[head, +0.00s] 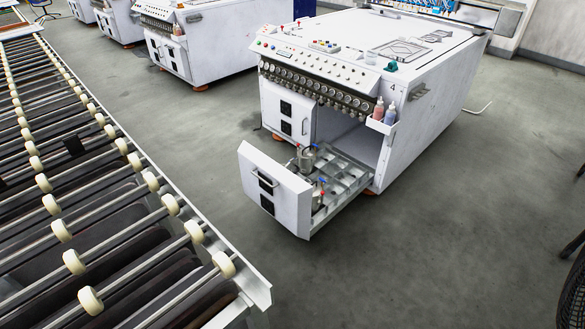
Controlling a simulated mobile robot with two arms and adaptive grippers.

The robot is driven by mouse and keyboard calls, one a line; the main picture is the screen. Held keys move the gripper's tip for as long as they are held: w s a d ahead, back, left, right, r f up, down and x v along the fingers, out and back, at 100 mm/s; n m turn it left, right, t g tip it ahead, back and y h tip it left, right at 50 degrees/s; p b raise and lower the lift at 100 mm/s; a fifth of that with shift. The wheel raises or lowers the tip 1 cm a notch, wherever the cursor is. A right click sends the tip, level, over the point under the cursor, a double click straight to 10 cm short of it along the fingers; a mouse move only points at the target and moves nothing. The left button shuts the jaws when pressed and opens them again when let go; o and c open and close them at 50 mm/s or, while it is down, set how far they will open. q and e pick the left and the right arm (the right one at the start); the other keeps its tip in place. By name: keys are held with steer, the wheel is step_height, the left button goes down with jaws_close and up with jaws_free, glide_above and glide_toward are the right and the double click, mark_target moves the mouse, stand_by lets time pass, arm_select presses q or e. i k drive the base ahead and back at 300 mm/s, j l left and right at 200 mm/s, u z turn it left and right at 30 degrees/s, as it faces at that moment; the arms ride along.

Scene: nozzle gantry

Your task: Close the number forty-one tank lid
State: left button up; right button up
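A white machine (420,112) marked with a "4" stands right of centre. Its lower drawer (273,190) is pulled out toward the lower left. Inside the drawer are a metal tank (307,160) toward the back and another metal tank (317,200) nearer the front, partly hidden by the drawer front. Small red and blue parts show on top of them. I cannot read a number forty-one on either tank, and they are too small to tell which lid is open. Neither of my grippers is in view.
A roller conveyor (120,200) with cream wheels fills the left side. Red and blue bottles (384,112) sit in a holder on the machine's corner. More white machines (200,40) stand behind. Grey floor (430,260) is clear to the right and front of the drawer.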

mark_target(291, 165)
steer(key=i+l, duration=0.35)
steer(key=i+l+u, duration=0.1)
steer(key=i+l, duration=0.25)
steer(key=l, duration=0.2)
steer(key=i+l+u, duration=0.1)
steer(key=i+l, duration=0.2)
steer(key=l, duration=0.2)
